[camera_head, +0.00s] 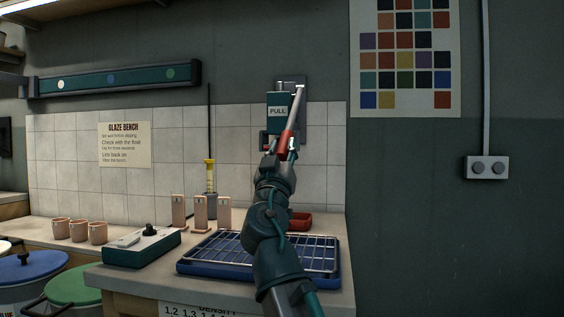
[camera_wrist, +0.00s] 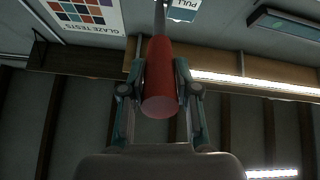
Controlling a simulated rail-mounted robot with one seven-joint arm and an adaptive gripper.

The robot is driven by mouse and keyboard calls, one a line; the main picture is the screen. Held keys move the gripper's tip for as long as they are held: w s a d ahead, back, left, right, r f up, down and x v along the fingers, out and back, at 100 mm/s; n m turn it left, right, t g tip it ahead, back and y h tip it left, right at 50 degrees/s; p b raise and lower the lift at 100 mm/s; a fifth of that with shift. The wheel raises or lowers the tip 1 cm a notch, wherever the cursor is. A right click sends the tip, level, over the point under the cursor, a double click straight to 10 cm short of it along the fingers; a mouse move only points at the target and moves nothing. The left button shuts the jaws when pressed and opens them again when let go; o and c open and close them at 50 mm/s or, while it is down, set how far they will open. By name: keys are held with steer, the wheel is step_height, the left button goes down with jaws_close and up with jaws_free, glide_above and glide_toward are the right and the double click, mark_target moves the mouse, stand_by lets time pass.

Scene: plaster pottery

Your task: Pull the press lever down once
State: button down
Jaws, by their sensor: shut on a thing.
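The press lever is a grey metal bar (camera_head: 293,118) with a red grip (camera_head: 284,145) at its near end. It sits on a wall plate beside a green box (camera_head: 278,110) marked PULL. In the head view the bar slopes from its upper end down to the red grip. My gripper (camera_head: 286,154) is at the red grip, and my arm partly hides it. In the wrist view my gripper's two fingers (camera_wrist: 160,93) are closed on either side of the red grip (camera_wrist: 160,105), and the grey bar (camera_wrist: 160,20) runs on beyond it.
Below my arm, a blue tray with a wire rack (camera_head: 215,255) lies on the bench, with a red dish (camera_head: 299,219) behind it. A green box with a black knob (camera_head: 142,247), several cups (camera_head: 78,230) and upright clay tiles (camera_head: 201,213) stand to the left.

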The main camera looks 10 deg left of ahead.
steer(key=shift+w+f, duration=0.1)
steer(key=shift+f, duration=0.15)
stand_by(0.3)
steer(key=c, duration=0.8)
jaws_free()
steer(key=shift+c, duration=0.2)
steer(key=v, duration=0.7)
steer(key=shift+s, duration=0.2)
steer(key=shift+f, duration=0.15)
